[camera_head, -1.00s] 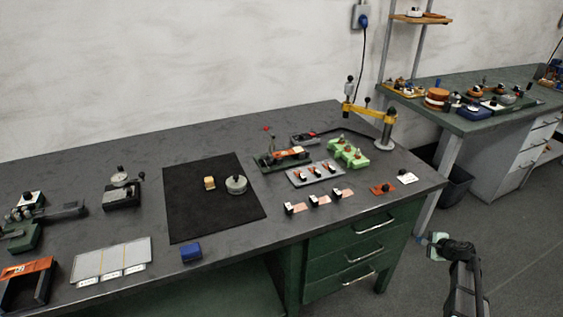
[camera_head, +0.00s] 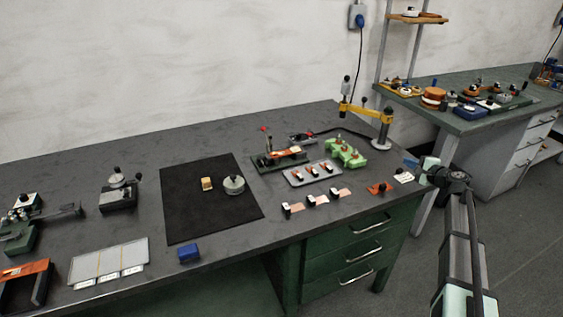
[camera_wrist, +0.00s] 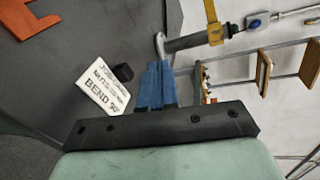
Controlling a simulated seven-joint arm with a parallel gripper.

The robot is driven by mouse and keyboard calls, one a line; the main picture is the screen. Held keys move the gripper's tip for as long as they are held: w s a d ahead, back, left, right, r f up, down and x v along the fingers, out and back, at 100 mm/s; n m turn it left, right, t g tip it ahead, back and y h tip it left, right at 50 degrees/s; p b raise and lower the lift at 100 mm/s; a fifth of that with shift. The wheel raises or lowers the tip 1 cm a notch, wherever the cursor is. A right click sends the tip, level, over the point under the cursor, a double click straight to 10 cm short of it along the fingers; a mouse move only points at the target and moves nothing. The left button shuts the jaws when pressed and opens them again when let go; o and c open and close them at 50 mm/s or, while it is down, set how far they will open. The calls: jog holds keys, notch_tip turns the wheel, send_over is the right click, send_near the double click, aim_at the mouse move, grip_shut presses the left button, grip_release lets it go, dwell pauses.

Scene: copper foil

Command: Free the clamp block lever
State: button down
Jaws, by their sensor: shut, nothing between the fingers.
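A green block (camera_head: 268,164) with an orange piece on it and a red-knobbed lever (camera_head: 268,140) standing up stands at the back of the bench, right of the black mat; I take it for the clamp block, though it is small here. The lever's exact state cannot be told. My gripper (camera_head: 412,166) is at the bench's right end, well right of the block. In the wrist view its blue fingers (camera_wrist: 155,85) are together and empty, beside a white card marked BEND (camera_wrist: 103,90). The block is not in the wrist view.
A post with a yellow arm (camera_head: 365,110) stands at the back right. Green fixtures (camera_head: 346,152), a grey tray (camera_head: 312,175) of small parts and an orange piece (camera_head: 379,189) lie between block and gripper. The black mat (camera_head: 205,215) is mostly clear.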

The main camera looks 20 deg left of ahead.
jog(key=s+a+r+n+g+y, duration=0.1)
jog(key=s+a+n+g, duration=0.2)
jog(key=a, duration=0.7)
jog(key=s+a+r+n+g+y, duration=0.1)
jog(key=s+a+r+n+g, duration=0.1)
jog(key=s+a+n, duration=0.4)
jog(key=s+a+r+n+g+y, duration=0.1)
jog(key=s+a+n+g, duration=0.4)
jog(key=a, duration=1.1)
jog(key=shift+s+a+r+y, duration=0.3)
jog(key=shift+s+y, duration=0.3)
jog(key=shift+s, duration=0.3)
jog(key=x, duration=1)
jog(key=shift+w, duration=0.15)
jog(key=shift+s+a+f, duration=0.5)
jog(key=shift+s+a, duration=0.15)
jog(key=shift+s, duration=0.15)
jog(key=shift+s+a+f, duration=0.3)
jog(key=shift+s+a, duration=0.2)
jog(key=shift+a, duration=0.15)
